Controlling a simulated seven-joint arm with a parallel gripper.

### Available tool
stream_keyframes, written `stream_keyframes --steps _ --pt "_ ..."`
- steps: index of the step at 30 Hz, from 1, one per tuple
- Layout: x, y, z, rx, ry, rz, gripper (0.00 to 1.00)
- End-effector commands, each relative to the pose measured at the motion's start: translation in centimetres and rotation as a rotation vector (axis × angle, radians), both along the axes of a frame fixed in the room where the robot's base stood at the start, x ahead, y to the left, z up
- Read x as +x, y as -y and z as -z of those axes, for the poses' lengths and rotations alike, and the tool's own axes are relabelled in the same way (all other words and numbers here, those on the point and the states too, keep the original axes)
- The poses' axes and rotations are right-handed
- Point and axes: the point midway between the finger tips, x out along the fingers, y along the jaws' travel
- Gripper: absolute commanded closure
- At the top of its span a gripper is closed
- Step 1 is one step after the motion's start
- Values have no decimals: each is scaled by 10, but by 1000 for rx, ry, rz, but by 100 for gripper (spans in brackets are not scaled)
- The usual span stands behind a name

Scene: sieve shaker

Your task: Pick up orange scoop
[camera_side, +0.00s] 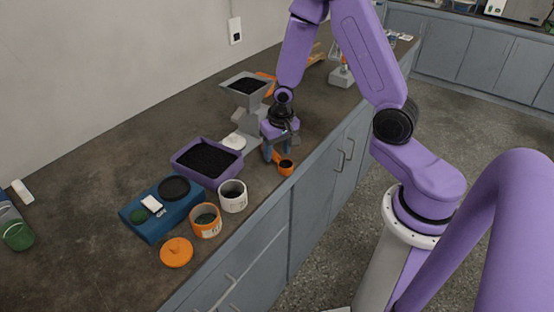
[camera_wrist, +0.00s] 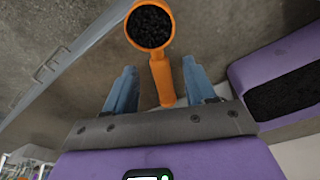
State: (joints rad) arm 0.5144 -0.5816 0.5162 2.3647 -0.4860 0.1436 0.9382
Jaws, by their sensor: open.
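The orange scoop (camera_side: 285,168) lies on the dark counter near its front edge in the side view. In the wrist view the orange scoop (camera_wrist: 160,82) has its round cup, filled with black grains, ahead of the fingers, and its handle runs back between them. My gripper (camera_side: 270,152) is low over the counter at the scoop's handle. In the wrist view my gripper's two blue fingers (camera_wrist: 160,88) stand apart on either side of the handle, with a gap on both sides. Part of the handle is hidden behind the fingers in the side view.
A purple tray (camera_side: 184,172) of black grains, also in the wrist view (camera_wrist: 250,68), stands beside my gripper. A white jar (camera_side: 233,203), an orange-banded jar (camera_side: 205,233), an orange lid (camera_side: 176,252) and a blue scale (camera_side: 135,214) are nearer. A grey hopper (camera_side: 252,102) stands behind.

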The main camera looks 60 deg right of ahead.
Motion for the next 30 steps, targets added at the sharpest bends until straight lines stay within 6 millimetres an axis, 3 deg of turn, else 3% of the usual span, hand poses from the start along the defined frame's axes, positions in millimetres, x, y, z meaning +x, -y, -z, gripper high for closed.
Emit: stream_keyframes --steps 9,18,23,30 --pt "2 1 17 0 1 -1 45" --pt "2 1 17 0 2 1 45" --pt "2 1 17 1 1 1 97" --pt "2 1 17 0 2 1 100"
